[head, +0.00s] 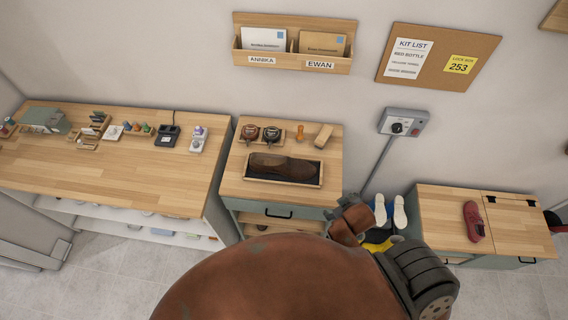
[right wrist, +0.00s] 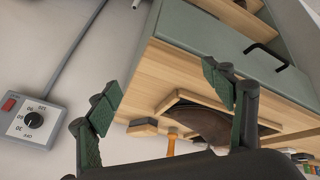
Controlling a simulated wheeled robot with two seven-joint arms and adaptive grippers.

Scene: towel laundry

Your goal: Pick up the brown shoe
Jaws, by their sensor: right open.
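The brown shoe (head: 283,165) lies in a shallow wooden tray (head: 250,181) with a dark lining, on top of a small cabinet in the head view. In the right wrist view the brown shoe (right wrist: 208,122) is partly hidden by one finger and the gripper body. My right gripper (right wrist: 160,84) is open and empty, its fingers spread wide, with the cabinet top and tray beyond them. I see no contact with the shoe. In the head view I cannot make out the right fingers; my arm fills the lower middle. My left gripper is not in view.
Two round tins (head: 271,134), an orange-handled tool (head: 300,133) and a wooden block (head: 323,136) stand behind the tray. A control box (head: 400,122) is on the wall to the right. A red shoe (head: 473,222) lies on the right bench. A long worktable (head: 110,171) stands left.

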